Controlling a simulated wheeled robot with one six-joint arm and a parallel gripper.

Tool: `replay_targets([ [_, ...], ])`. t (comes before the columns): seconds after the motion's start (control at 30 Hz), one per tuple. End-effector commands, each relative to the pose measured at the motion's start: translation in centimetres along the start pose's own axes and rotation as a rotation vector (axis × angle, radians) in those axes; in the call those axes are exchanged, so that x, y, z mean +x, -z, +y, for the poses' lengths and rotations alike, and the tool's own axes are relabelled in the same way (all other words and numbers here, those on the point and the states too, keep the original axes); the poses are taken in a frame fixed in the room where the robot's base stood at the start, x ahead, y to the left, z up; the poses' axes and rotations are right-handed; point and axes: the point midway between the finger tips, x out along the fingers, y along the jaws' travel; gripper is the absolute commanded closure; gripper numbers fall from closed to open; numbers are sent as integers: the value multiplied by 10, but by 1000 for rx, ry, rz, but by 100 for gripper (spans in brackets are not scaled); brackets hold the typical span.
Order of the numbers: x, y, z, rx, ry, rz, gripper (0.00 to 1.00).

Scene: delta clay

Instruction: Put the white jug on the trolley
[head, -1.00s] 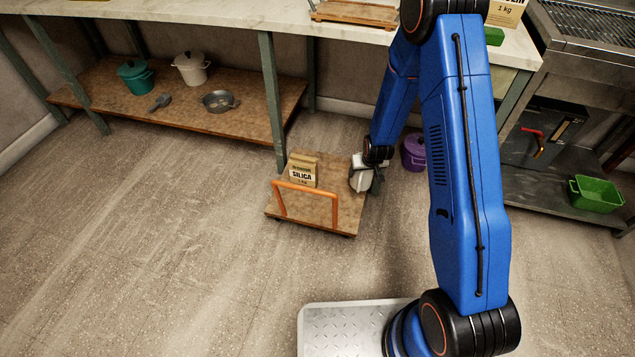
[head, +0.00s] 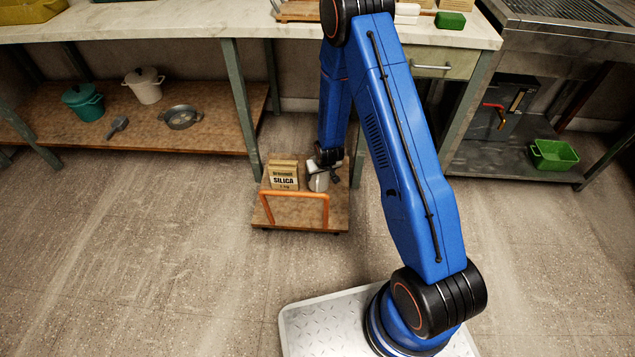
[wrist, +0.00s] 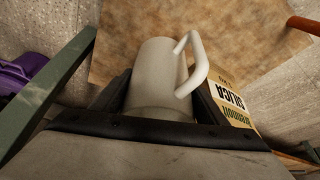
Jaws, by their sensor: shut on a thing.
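The white jug (head: 318,180) is in my gripper (head: 325,163), over the right part of the trolley, just right of the silica box. In the wrist view the jug (wrist: 153,78) sits between the two dark fingers of my gripper (wrist: 160,103), its handle towards the box. The trolley (head: 335,217) is a low wooden deck with an orange handle at its front; its deck also shows in the wrist view (wrist: 150,25). I cannot tell whether the jug's base touches the deck.
The silica box (head: 284,175) stands on the trolley, close beside the jug. A green table leg (wrist: 50,85) and a purple pot (wrist: 22,72) are at the left in the wrist view. The deck's front right is bare. A worktop (head: 150,22) runs above and behind.

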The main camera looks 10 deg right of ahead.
Motion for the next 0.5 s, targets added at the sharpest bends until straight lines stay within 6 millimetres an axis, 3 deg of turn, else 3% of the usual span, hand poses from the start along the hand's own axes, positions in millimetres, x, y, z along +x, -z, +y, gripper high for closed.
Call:
replay_targets([
  [0.27, 14, -6, 0, -1, 0, -1, 77],
  [0.5, 39, -16, 0, -2, 0, -1, 77],
])
